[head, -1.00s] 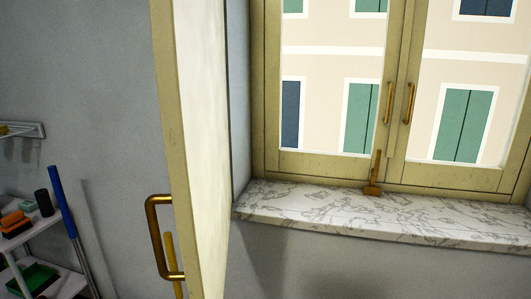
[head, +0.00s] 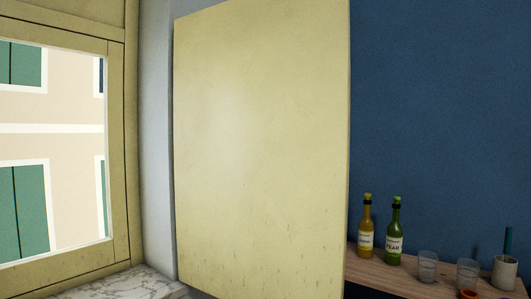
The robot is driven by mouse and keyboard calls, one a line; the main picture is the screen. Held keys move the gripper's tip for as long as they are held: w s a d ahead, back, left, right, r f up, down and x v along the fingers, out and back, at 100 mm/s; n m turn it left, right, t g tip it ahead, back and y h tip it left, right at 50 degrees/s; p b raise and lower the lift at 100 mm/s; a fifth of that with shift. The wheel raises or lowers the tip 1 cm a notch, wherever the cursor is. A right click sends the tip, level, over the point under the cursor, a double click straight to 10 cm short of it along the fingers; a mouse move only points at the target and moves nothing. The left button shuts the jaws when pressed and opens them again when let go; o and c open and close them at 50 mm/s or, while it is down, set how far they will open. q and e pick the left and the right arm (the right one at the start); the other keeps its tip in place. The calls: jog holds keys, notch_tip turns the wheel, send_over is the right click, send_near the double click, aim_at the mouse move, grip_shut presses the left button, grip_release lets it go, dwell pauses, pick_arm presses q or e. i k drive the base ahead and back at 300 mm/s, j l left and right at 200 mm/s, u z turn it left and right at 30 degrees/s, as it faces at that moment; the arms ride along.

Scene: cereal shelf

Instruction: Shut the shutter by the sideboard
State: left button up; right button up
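A pale yellow shutter (head: 262,150) stands open in the middle of the head view, at the right side of the window recess. Its broad flat face is toward me, and no handle shows on it. The wooden sideboard (head: 400,277) is just to the right of the shutter, against the blue wall. The window (head: 50,150) is at the left, with its frame closed. Neither of my grippers is in view.
On the sideboard stand a yellow bottle (head: 366,228), a green bottle (head: 394,232), two glasses (head: 427,267) and a white cup (head: 504,273). A marble sill (head: 125,285) runs below the window. The shutter hides part of the blue wall (head: 440,110).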

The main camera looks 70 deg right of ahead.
aim_at(261, 95)
jog(key=k+l, duration=0.1)
jog(key=l, duration=0.75)
jog(key=k+l, duration=0.1)
jog(key=l, duration=0.75)
jog(key=k+l, duration=0.1)
jog(key=l, duration=0.75)
jog(key=k+l, duration=0.1)
jog(key=l, duration=0.75)
